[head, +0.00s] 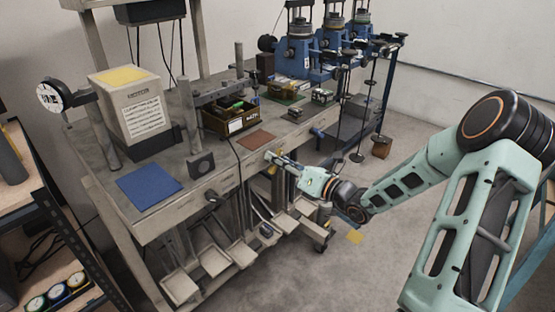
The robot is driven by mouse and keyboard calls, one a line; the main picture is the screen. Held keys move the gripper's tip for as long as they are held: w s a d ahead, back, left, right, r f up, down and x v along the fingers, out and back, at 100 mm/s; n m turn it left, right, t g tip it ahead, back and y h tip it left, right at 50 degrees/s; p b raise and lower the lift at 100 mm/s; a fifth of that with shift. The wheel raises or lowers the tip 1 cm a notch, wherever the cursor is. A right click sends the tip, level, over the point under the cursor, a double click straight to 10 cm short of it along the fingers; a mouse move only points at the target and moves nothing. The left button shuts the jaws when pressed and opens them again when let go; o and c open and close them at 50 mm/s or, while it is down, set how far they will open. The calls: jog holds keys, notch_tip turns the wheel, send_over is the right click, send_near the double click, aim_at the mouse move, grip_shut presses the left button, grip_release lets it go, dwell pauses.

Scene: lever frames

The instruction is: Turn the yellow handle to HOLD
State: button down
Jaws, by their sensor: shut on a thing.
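My gripper (270,156) is at the front edge of the workbench, reached in from the right. It is shut on the yellow handle (272,170), of which only a small yellow patch shows below the fingers. The fingers and the bench edge hide most of the handle, so its angle cannot be told. No HOLD mark can be read from here.
The workbench (205,165) carries a blue mat (148,187), a brown mat (256,139), a beige box (135,105) and a dark bin (222,122). Blue machines (298,56) stand at the back right. The floor in front is mostly clear.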

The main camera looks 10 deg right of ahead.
jog(key=n+b, duration=0.1)
jog(key=n, duration=0.3)
jog(key=shift+s+a+n, duration=0.1)
jog(key=shift+n, duration=0.2)
jog(key=n+b, duration=0.2)
jog(key=n, duration=0.1)
jog(key=shift+a+f+n+b, duration=0.15)
jog(key=shift+n+b, duration=0.15)
jog(key=shift+b, duration=0.05)
jog(key=n+b, duration=0.2)
jog(key=b, duration=0.1)
jog(key=n+b, duration=0.3)
jog(key=shift+s+a+f+n, duration=0.1)
jog(key=shift+s+n, duration=0.05)
jog(key=shift+n, duration=0.15)
jog(key=shift+n+b, duration=0.8)
jog(key=shift+b, duration=0.05)
jog(key=shift+r, duration=0.2)
jog(key=c, duration=2)
grip_release()
jog(key=shift+o, duration=0.2)
jog(key=shift+s, duration=0.15)
jog(key=v, duration=1.2)
